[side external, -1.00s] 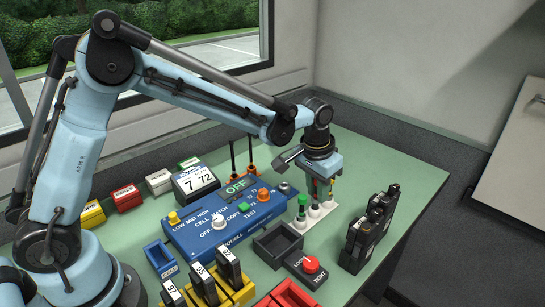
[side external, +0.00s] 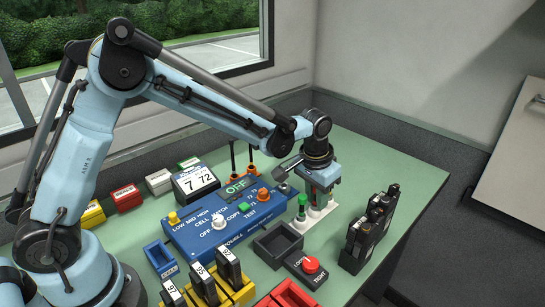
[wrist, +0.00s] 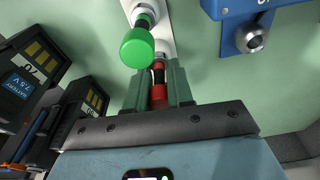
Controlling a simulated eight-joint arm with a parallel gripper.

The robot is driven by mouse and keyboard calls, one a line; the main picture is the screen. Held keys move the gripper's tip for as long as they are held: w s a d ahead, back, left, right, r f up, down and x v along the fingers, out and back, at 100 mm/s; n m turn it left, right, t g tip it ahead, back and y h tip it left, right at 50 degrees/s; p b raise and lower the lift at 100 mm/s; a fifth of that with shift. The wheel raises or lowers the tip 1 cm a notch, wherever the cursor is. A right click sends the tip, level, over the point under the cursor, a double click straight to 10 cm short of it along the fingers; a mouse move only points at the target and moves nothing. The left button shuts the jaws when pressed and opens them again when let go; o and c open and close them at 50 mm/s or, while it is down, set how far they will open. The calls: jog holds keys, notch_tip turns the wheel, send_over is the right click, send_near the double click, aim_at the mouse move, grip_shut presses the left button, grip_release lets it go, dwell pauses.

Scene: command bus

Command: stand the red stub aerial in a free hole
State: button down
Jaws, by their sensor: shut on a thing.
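My gripper (wrist: 158,88) is shut on the red stub aerial (wrist: 158,95), whose red body shows between the greenish fingers with a dark end beyond it in the wrist view. In the side view my gripper (side external: 319,198) is low over the white holder strip (side external: 318,214), and the fingers mostly hide the red aerial. The strip also shows in the wrist view (wrist: 165,38). A green-topped aerial (wrist: 137,47) stands upright in the strip beside the red one; it also shows in the side view (side external: 302,205). I cannot tell whether the red aerial's end is in a hole.
A blue control panel (side external: 225,225) lies left of the strip. An empty dark tray (side external: 277,244) and a red-button box (side external: 307,270) are in front. Several black batteries (side external: 368,230) stand to the right. Green table is clear at the back right.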

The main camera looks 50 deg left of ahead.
jog(key=c, duration=0.6)
grip_release()
jog(key=shift+r, duration=3.5)
jog(key=shift+s, duration=0.1)
jog(key=s+a+r+t, duration=0.2)
jog(key=s+a, duration=0.2)
jog(key=s, duration=0.5)
jog(key=s+a+r+n+t, duration=0.1)
jog(key=s+a+t, duration=0.2)
jog(key=s+a, duration=0.2)
jog(key=s, duration=0.3)
jog(key=shift+s+a+r, duration=0.25)
jog(key=shift+s+r, duration=0.1)
jog(key=shift+r, duration=0.05)
